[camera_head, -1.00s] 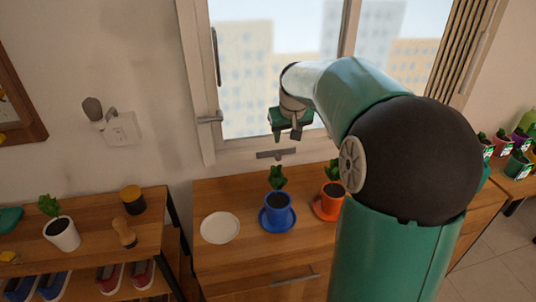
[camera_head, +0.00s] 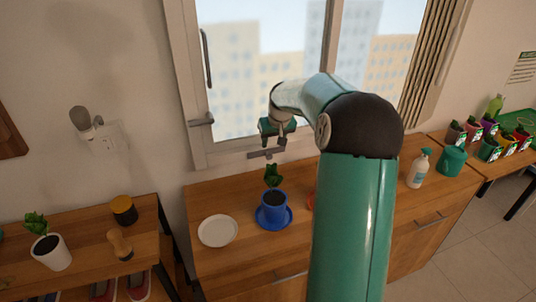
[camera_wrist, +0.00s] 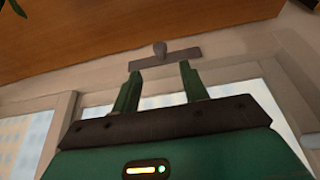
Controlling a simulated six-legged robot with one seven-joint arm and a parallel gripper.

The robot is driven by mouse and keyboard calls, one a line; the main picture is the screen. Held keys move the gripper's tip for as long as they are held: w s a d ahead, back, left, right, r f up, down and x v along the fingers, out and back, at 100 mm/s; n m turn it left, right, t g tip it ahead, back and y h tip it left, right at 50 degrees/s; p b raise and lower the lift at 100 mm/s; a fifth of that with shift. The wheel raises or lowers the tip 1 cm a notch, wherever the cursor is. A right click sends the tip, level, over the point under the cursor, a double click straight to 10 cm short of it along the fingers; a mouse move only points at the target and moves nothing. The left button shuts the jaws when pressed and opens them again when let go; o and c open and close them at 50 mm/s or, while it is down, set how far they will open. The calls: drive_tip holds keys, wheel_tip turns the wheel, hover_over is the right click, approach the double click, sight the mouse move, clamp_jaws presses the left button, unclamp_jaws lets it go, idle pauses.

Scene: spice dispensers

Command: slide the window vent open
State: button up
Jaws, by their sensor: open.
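The window vent is a grey metal bar (camera_head: 266,153) with a small knob, on the lower part of the window frame. In the wrist view the vent bar (camera_wrist: 185,56) lies just beyond my fingertips, its rounded knob (camera_wrist: 160,48) lined up between them. My gripper (camera_head: 275,140) hangs just above the vent in the head view. In the wrist view my gripper (camera_wrist: 160,72) has its two green fingers apart with nothing between them. The fingertips look close to the bar; I cannot tell whether they touch it.
The wooden cabinet below the window holds a white plate (camera_head: 218,230), a blue plant pot (camera_head: 272,208) and a spray bottle (camera_head: 418,169). An orange item is mostly hidden by my arm. The window handle (camera_head: 201,121) juts out left of my gripper.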

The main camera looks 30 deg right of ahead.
sight(270, 155)
drive_tip(key=x, duration=0.7)
drive_tip(key=shift+w+f, duration=0.1)
drive_tip(key=shift+f, duration=0.15)
drive_tip(key=shift+w+f, duration=0.25)
drive_tip(key=shift+f, duration=0.25)
